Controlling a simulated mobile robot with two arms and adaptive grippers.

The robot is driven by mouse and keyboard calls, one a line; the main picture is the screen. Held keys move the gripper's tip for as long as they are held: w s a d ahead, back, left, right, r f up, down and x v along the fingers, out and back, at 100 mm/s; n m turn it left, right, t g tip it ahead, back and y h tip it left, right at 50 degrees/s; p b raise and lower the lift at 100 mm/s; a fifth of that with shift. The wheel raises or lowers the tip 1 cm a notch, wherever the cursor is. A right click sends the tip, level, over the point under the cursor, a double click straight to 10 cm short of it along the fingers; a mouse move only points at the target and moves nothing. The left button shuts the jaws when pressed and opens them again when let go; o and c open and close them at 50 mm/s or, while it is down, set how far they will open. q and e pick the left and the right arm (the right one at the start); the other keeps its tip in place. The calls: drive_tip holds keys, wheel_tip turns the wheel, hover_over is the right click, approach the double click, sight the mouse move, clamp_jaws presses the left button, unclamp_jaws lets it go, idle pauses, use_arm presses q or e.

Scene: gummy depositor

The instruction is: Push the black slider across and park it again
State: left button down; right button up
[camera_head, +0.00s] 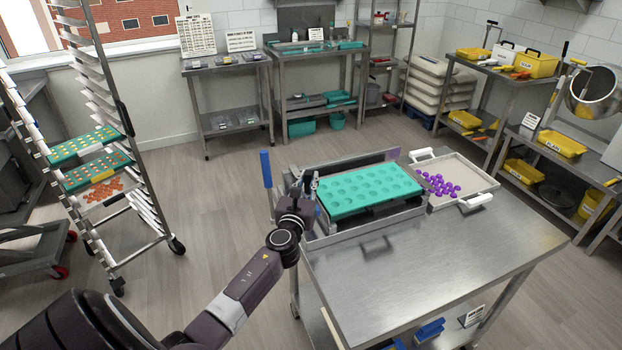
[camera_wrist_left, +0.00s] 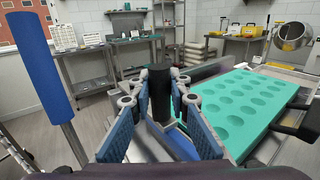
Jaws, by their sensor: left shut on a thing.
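My left gripper (camera_head: 304,184) is at the left end of the depositor (camera_head: 368,222) on the steel table. In the left wrist view, the gripper's fingers (camera_wrist_left: 158,115) are shut on the upright black knob of the black slider (camera_wrist_left: 157,84). In the head view I cannot make out the slider behind the gripper. A teal mould (camera_head: 369,191) with rows of round cavities lies on the depositor, right of the gripper; it also shows in the left wrist view (camera_wrist_left: 243,104). My right gripper is in neither view.
An upright blue handle (camera_head: 265,169) stands just left of the gripper. A tray (camera_head: 473,174) with white handles and purple gummies sits right of the depositor. The front of the steel table (camera_head: 430,270) is clear. A tray rack (camera_head: 120,150) stands at left.

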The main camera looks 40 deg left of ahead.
use_arm(q)
drive_tip(key=shift+s+a+f, duration=0.1)
drive_tip(key=shift+f, duration=0.05)
drive_tip(key=c, duration=1.9)
unclamp_jaws()
drive_tip(key=shift+s, duration=0.15)
drive_tip(key=shift+o, duration=0.5)
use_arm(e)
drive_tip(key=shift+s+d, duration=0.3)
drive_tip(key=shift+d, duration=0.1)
use_arm(q)
drive_tip(key=shift+s, duration=0.2)
drive_tip(key=v, duration=1.1)
drive_tip(key=shift+s, duration=0.35)
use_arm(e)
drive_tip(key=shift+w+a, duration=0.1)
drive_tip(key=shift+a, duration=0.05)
